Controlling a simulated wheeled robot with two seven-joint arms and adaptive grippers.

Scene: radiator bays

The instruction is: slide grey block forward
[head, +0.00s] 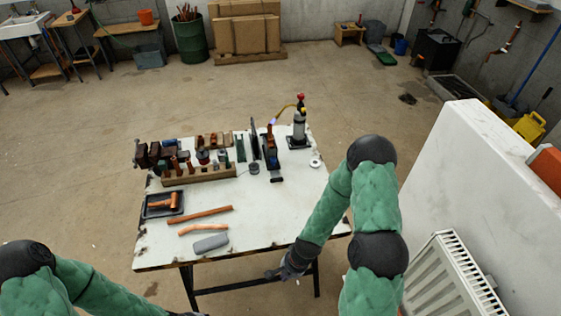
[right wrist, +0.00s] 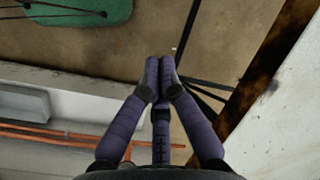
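The grey block (head: 211,243) lies flat near the front edge of the white worktable (head: 265,228), in front of two copper-coloured pipes. It also shows at the left in the right wrist view (right wrist: 22,103). My right gripper (head: 272,274) is at the table's front edge, to the right of the block and apart from it. In the right wrist view its purple fingers (right wrist: 159,78) come together at the tips with nothing between them. Of my left gripper, only a dark bit shows at the bottom edge of the head view; its fingers are hidden.
Copper pipes (head: 200,216) lie behind the block. A black tray (head: 162,204) with a copper piece is at the left. A wooden tool rack (head: 200,174) and a torch bottle (head: 299,125) stand farther back. A white radiator (head: 452,275) stands at the right. The table's front right is clear.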

